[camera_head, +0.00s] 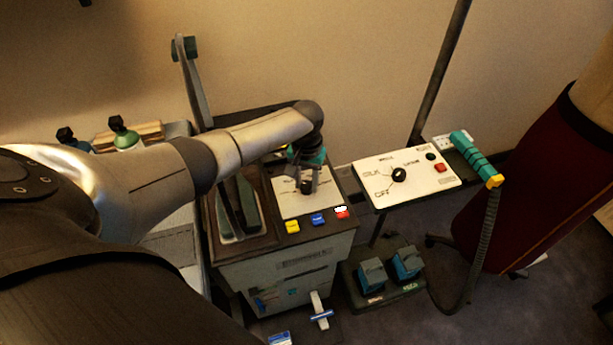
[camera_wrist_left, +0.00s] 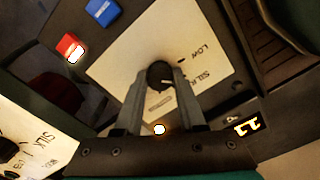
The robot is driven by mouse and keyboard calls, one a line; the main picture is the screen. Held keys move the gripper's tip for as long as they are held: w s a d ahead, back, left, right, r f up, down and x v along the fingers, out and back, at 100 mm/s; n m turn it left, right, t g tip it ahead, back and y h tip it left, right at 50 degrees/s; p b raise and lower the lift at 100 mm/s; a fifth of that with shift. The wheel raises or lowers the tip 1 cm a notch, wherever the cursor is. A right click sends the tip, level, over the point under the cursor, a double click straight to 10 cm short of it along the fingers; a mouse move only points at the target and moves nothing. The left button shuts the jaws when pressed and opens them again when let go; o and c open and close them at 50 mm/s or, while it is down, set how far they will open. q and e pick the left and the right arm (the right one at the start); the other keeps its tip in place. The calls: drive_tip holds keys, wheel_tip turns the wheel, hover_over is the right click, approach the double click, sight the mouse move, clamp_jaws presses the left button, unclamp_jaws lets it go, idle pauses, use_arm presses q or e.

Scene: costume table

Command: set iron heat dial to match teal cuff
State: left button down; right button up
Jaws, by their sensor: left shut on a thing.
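A black dial knob (camera_wrist_left: 160,75) sits on a white panel marked LOW and SILK (camera_wrist_left: 120,70). My left gripper (camera_wrist_left: 161,80) is shut on this knob, one finger on each side. In the head view the left gripper (camera_head: 306,183) points down onto the same white panel (camera_head: 300,208), and its fingers partly hide the knob. A second white panel (camera_head: 420,178) to the right carries another black knob (camera_head: 399,174), with SILK and OFF marked around it. I cannot pick out a teal cuff. My right gripper is not in view.
Yellow (camera_head: 292,226), blue (camera_head: 318,219) and red (camera_head: 342,213) buttons line the unit's front edge; the red one has a bright white patch. A lit display (camera_wrist_left: 247,126) shows beside the panel. A teal handle (camera_head: 473,156) with a hose stands right. Bottles (camera_head: 125,136) stand behind my arm.

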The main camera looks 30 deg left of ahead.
use_arm(q)
drive_tip(key=m, duration=0.3)
drive_tip(key=shift+m+p, duration=0.3)
drive_tip(key=shift+p, duration=0.1)
drive_tip(key=m, duration=0.4)
drive_tip(key=shift+m, duration=0.3)
drive_tip(key=m, duration=0.8)
drive_tip(key=shift+m, duration=0.3)
drive_tip(key=c, duration=0.5)
unclamp_jaws()
drive_tip(key=shift+r, duration=0.1)
